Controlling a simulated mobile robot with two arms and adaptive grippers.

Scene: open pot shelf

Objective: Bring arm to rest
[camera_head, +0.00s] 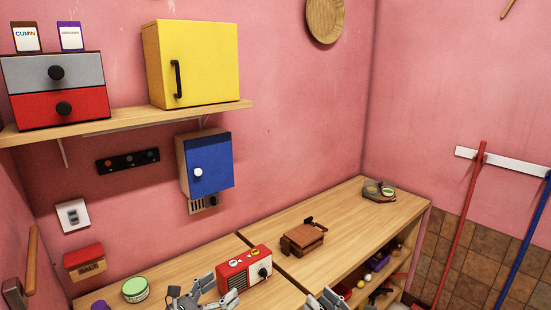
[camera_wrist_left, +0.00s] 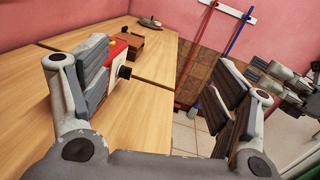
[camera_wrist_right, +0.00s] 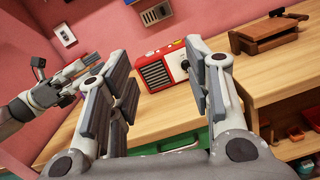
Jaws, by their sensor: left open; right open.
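My left gripper (camera_head: 190,297) is at the bottom edge of the head view, over the wooden counter and just left of the red radio (camera_head: 245,270). Its fingers are spread and empty in the left wrist view (camera_wrist_left: 155,95). My right gripper (camera_head: 326,300) is at the bottom edge, right of the radio and near the counter's front. In the right wrist view its fingers (camera_wrist_right: 162,80) are apart with nothing between them; the radio stands beyond them on the counter. Most of both arms is outside the head view.
A green-lidded jar (camera_head: 135,289) is at left. A blue cabinet (camera_head: 208,165) and a shelf (camera_head: 130,122) with drawers and a yellow cabinet hang above.

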